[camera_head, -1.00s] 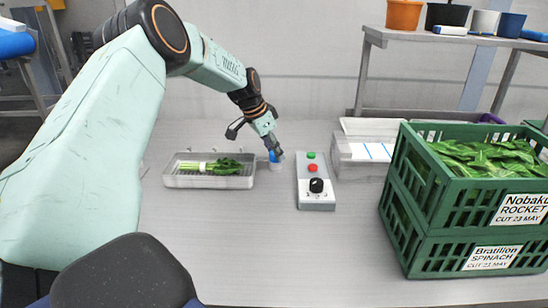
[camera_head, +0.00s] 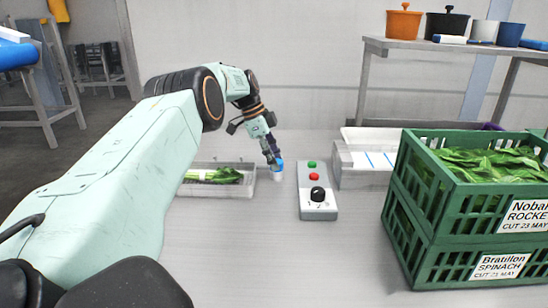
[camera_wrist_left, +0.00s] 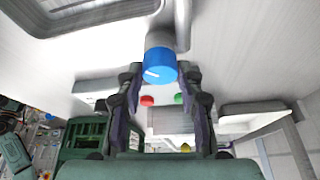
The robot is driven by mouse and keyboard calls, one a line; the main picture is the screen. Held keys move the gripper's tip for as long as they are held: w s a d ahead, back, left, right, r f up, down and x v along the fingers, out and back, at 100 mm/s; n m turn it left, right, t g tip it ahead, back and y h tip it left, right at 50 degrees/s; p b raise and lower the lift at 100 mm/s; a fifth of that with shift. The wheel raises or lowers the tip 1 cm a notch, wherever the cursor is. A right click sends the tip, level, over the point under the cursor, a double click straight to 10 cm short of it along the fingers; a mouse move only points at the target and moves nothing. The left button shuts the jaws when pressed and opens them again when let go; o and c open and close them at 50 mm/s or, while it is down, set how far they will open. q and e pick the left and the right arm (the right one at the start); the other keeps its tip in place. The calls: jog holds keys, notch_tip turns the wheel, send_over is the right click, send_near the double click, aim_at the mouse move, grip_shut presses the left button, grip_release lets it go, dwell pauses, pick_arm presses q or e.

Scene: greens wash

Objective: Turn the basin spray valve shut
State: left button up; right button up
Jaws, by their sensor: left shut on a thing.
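The basin spray valve has a blue knob (camera_head: 279,165) on a pale stem, standing on the grey worktop beside the basin. The shallow metal basin (camera_head: 250,184) holds a bunch of greens (camera_head: 215,175), partly hidden behind my left arm. My right gripper is not in view.
A control box (camera_head: 318,208) with green and red buttons and a black dial stands right of the knob. Stacked green crates (camera_head: 440,225) of leaves stand further right. A shelf (camera_head: 450,43) with pots is behind. The front middle worktop is clear.

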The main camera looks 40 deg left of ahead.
pick_arm(q)
jog(key=shift+s+d+f+m, duration=0.1)
jog(key=shift+f+m, duration=0.1)
jog(key=shift+m, duration=0.1)
dwell(0.4)
jog(key=o, duration=1.2)
jog(key=shift+r, duration=0.15)
jog(key=v, duration=0.7)
jog(key=shift+r, duration=0.15)
jog(key=shift+r, duration=0.15)
